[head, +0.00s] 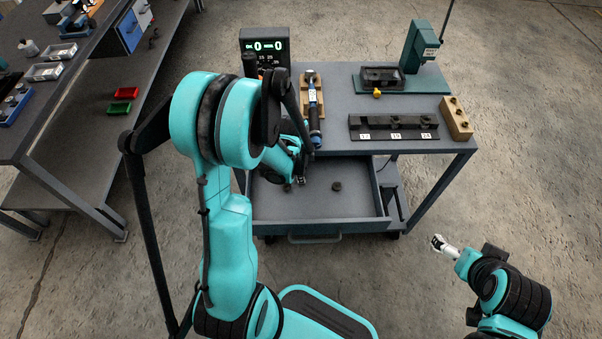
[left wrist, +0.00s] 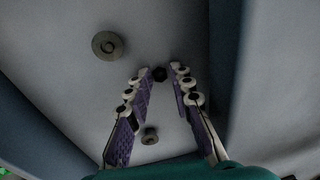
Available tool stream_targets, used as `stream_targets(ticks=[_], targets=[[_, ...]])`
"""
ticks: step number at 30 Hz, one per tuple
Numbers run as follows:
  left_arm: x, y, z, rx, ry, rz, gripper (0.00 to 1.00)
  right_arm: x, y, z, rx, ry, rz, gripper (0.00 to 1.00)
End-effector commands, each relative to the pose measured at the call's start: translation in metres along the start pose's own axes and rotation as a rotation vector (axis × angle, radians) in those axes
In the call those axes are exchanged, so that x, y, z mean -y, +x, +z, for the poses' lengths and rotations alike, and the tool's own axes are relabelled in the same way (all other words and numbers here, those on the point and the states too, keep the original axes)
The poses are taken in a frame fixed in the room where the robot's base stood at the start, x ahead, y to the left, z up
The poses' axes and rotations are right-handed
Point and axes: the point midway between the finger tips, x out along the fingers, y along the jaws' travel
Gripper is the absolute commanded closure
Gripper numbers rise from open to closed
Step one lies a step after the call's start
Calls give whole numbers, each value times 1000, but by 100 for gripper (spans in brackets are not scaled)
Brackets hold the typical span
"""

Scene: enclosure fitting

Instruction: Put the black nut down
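The black nut (left wrist: 160,74) is between the tips of my left gripper (left wrist: 161,73) in the left wrist view, with a narrow gap showing at each side. The purple-padded fingers stand apart. In the head view my left gripper (head: 300,181) reaches into the open drawer (head: 310,208) of the cart, and the black nut cannot be made out there. Whether the nut touches the drawer floor is hard to tell. My right gripper (head: 440,243) is away from the cart at lower right, too small to read.
A larger olive-grey nut (left wrist: 108,45) and a smaller one (left wrist: 150,135) lie on the drawer floor. The cart top holds a black numbered rack (head: 392,128), a wooden block (head: 456,118), a green press (head: 420,50) and a blue-handled tool (head: 313,112). Drawer walls stand close around my left gripper.

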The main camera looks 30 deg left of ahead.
Motion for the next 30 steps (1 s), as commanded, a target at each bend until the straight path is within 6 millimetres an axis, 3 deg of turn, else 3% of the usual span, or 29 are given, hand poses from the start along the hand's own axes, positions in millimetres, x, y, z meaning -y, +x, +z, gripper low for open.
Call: stream_targets(ticks=[10,21,30], targets=[[0,-10,0,0,0,0,78,0,-6,-4,0,0,0,0],[1,-90,-1,0,0,0,78,0,-34,-24,0,0,0,0],[0,-124,-1,-1,-7,-3,78,0,-43,-31,0,0,0,0]])
